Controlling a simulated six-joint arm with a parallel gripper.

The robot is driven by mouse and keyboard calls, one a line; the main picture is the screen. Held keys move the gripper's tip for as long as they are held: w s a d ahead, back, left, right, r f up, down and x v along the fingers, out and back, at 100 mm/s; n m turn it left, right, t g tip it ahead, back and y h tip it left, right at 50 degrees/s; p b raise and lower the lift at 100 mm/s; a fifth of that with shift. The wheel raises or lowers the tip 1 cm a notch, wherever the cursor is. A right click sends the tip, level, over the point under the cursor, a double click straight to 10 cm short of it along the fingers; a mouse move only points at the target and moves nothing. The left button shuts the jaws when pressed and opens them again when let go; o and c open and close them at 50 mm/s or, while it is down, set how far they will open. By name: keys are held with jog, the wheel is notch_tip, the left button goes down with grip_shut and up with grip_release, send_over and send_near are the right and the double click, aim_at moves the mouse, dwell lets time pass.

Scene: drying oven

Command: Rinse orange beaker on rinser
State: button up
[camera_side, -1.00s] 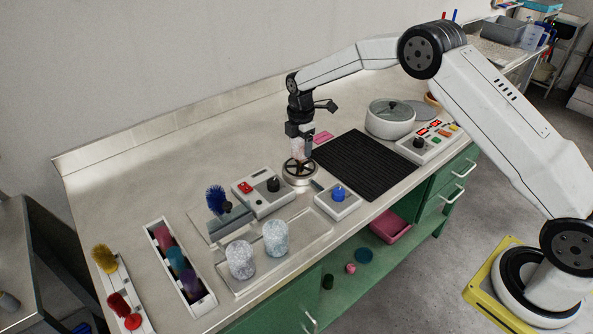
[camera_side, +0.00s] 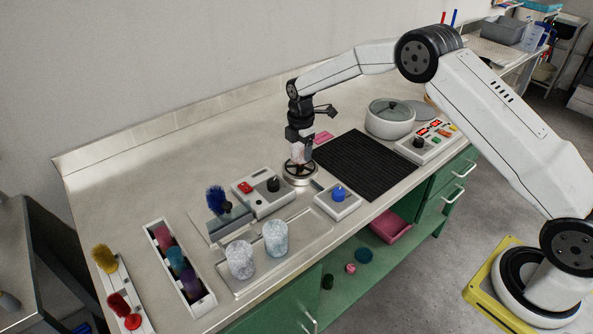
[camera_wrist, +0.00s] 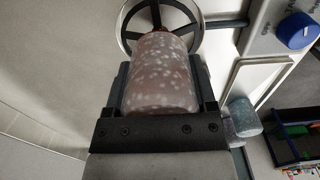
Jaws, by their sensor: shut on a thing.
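The beaker (camera_wrist: 162,75) looks dull pinkish-brown with white speckles, perhaps droplets or foam. My gripper (camera_wrist: 161,88) is shut around it, one finger on each side. In the side view my gripper (camera_side: 299,148) points down over the rinser (camera_side: 300,180), a round metal ring with spokes. The held beaker (camera_side: 298,155) sits at or just above the rinser, mostly hidden by the gripper; contact is hard to tell. The rinser (camera_wrist: 128,30) also shows beyond the beaker's far end in the wrist view, with a reddish part at that end.
A control box with a blue knob (camera_side: 338,194) and another with a black knob (camera_side: 273,185) flank the rinser. Two speckled beakers (camera_side: 240,260) (camera_side: 276,239) stand on a tray in front. A black ribbed mat (camera_side: 368,165) lies to the right.

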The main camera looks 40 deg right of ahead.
jog(key=shift+f, duration=0.2)
dwell(0.6)
jog(key=shift+f, duration=0.75)
jog(key=shift+f, duration=0.95)
dwell(2.3)
jog(key=shift+r, duration=0.2)
dwell(1.3)
jog(key=shift+r, duration=1.75)
